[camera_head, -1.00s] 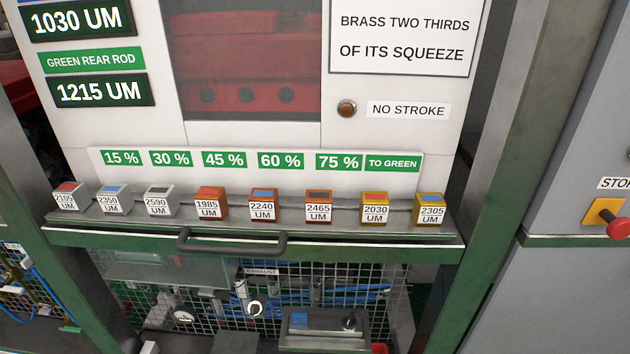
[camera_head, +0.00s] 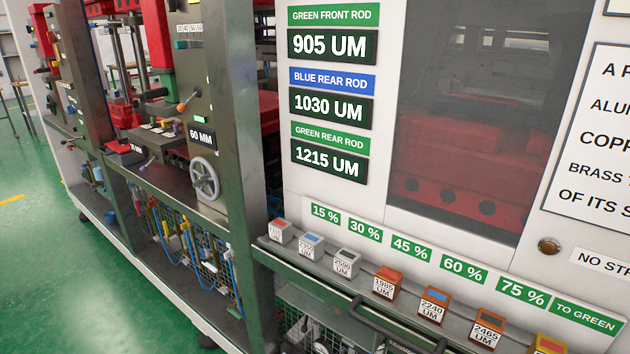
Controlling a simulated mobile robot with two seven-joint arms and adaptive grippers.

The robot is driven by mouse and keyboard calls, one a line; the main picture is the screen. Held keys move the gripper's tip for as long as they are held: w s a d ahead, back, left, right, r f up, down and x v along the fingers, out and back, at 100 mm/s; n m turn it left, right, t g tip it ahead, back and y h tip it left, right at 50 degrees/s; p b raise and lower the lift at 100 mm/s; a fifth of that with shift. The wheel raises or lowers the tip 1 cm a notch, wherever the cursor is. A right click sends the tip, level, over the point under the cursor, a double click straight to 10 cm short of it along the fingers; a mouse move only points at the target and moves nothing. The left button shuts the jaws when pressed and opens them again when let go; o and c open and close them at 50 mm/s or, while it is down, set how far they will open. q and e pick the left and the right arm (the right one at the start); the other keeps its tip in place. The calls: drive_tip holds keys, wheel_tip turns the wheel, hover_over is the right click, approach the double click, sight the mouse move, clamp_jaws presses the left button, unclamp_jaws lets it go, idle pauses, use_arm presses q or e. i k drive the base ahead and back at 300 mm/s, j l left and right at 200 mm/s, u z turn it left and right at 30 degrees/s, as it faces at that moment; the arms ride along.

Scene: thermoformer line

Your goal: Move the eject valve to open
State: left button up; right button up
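I cannot make out an eject valve by name in the current head view. Pneumatic parts with blue hoses (camera_head: 180,250) sit behind mesh in the lower bay at left, too small to tell apart. A lever with an orange knob (camera_head: 183,107) and a grey handwheel (camera_head: 205,178) are on the dark panel beside the 60 MM label. Neither of my grippers is in view.
A shelf carries several labelled blocks (camera_head: 383,282) below a strip of green percent labels. A dark bar handle (camera_head: 400,333) runs along its front. A green steel post (camera_head: 238,150) divides the bays. Green floor (camera_head: 60,270) is clear at left.

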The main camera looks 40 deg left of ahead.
sight(205, 262)
drive_tip(key=j+u, duration=0.15)
drive_tip(key=j, duration=0.3)
drive_tip(key=i+j+u, duration=0.1)
drive_tip(key=j, duration=0.35)
drive_tip(key=i+j+u, duration=0.15)
drive_tip(key=j, duration=0.25)
drive_tip(key=i+j+u, duration=0.15)
drive_tip(key=j, duration=0.3)
drive_tip(key=j+u, duration=0.1)
drive_tip(key=j, duration=0.3)
drive_tip(key=i+j+u, duration=0.15)
drive_tip(key=j, duration=0.25)
drive_tip(key=i+j+u, duration=0.15)
drive_tip(key=j, duration=0.25)
drive_tip(key=i, duration=0.1)
